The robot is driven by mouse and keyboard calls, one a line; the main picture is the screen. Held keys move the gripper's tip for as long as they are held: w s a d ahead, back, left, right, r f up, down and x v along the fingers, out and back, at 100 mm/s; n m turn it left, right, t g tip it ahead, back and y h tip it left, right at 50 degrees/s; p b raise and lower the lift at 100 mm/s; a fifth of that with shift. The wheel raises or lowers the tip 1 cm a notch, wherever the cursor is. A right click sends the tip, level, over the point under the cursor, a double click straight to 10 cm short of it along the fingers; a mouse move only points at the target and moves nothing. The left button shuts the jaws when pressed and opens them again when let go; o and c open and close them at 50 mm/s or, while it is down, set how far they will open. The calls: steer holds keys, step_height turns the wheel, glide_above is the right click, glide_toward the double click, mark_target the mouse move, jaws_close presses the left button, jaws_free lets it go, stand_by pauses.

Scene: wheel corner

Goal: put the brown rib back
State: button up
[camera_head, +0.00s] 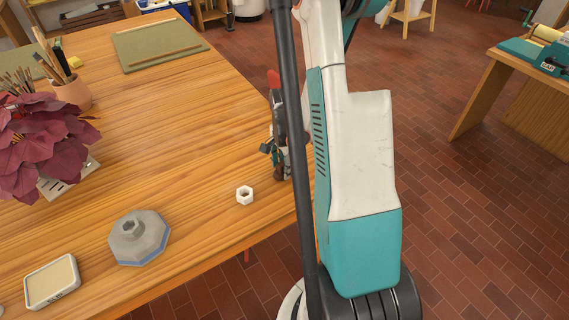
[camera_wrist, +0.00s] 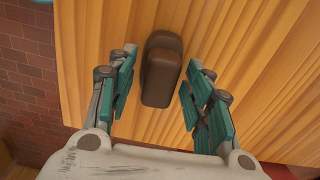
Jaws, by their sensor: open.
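The brown rib (camera_wrist: 160,82) shows in the wrist view as a dark brown piece with rounded ends, on or just over the wooden table. My gripper (camera_wrist: 160,72) is open, with one teal-padded finger on each side of the rib. A gap shows between the rib and each finger. In the head view my gripper (camera_head: 278,150) is at the table's right edge, partly hidden by my arm. I cannot make out the rib there.
The table's middle is clear.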

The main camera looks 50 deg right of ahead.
step_height(320, 180, up, 14)
steer(key=p, duration=0.5)
steer(key=shift+w+d+p, duration=0.25)
steer(key=shift+d+p, duration=0.05)
steer(key=shift+d, duration=0.05)
steer(key=shift+f, duration=0.1)
steer(key=w+a+r+n+t, duration=0.2)
steer(key=a+r+n, duration=0.5)
steer(key=a, duration=0.5)
steer(key=w+a+r+n+t, duration=0.2)
steer(key=a+r+n, duration=0.5)
steer(key=a, duration=0.5)
steer(key=s+a+r+n+t, duration=0.1)
steer(key=s+a+r+n, duration=0.1)
steer(key=s, duration=0.3)
steer(key=s+a+r+n+t, duration=0.1)
steer(key=s+r+n+t, duration=0.1)
steer(key=s, duration=0.4)
steer(key=shift+s+a+n, duration=0.3)
steer(key=shift+a+n, duration=0.05)
steer(key=shift+n, duration=0.55)
steer(key=shift+r, duration=0.1)
